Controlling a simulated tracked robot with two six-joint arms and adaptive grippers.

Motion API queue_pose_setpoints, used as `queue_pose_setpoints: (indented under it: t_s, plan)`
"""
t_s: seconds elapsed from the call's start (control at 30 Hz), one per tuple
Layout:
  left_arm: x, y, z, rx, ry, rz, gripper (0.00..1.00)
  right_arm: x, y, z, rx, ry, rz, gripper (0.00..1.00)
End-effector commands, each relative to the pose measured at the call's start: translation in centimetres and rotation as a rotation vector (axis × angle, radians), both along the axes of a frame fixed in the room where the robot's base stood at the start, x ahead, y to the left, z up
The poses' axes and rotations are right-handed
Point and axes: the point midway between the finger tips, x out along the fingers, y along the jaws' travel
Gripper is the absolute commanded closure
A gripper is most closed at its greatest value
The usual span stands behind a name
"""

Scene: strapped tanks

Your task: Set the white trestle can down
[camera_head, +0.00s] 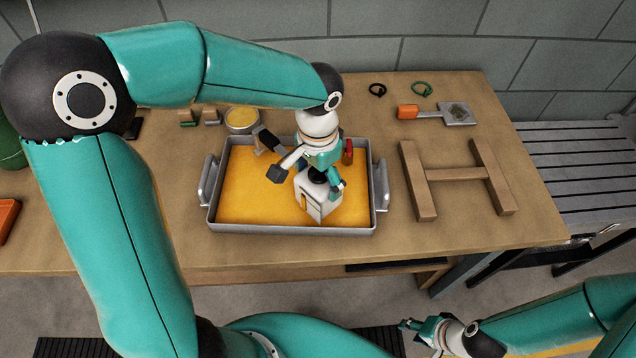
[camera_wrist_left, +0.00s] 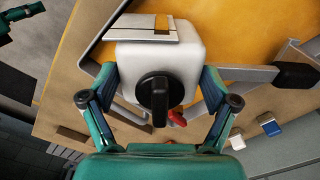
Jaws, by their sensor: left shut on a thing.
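A wooden H-shaped trestle (camera_head: 455,174) lies right of the tray. Behind it are an orange-handled tool (camera_head: 408,112) and two small rings, black (camera_head: 377,90) and green (camera_head: 422,89). A round yellow-filled tin (camera_head: 242,119) stands behind the tray. A red item (camera_head: 347,152) is near its right side.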

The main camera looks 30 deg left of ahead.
Motion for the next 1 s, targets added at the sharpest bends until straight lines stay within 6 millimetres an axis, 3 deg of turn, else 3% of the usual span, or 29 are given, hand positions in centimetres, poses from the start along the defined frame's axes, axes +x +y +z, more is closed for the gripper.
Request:
queue_pose_setpoints:
  t_s: [0.2, 0.57, 0.6, 0.63, 1.0]
  plan:
    - [0.0, -0.1, -2.6, 0.0, 0.001, -0.001, 0.63, 0.0, 0.0, -0.1, 0.0, 0.0, 0.0, 0.6]
    - [0.1, -0.1, -3.0, 0.0, 0.0, -0.002, 0.63, 0.0, 0.0, -0.5, 0.0, 0.0, 0.0, 0.6]
    - [0.0, -0.1, -2.9, 0.0, 0.0, -0.002, 0.06, 0.0, 0.0, -0.3, 0.0, 0.0, 0.0, 0.6]
    - [0.0, -0.1, -2.8, 0.0, 0.001, -0.002, 0.01, 0.0, 0.0, -0.3, 0.0, 0.0, 0.0, 0.6]
    - [0.0, -0.1, -2.7, 0.0, 0.001, -0.001, 0.0, 0.0, 0.0, -0.2, 0.0, 0.0, 0.0, 0.6]
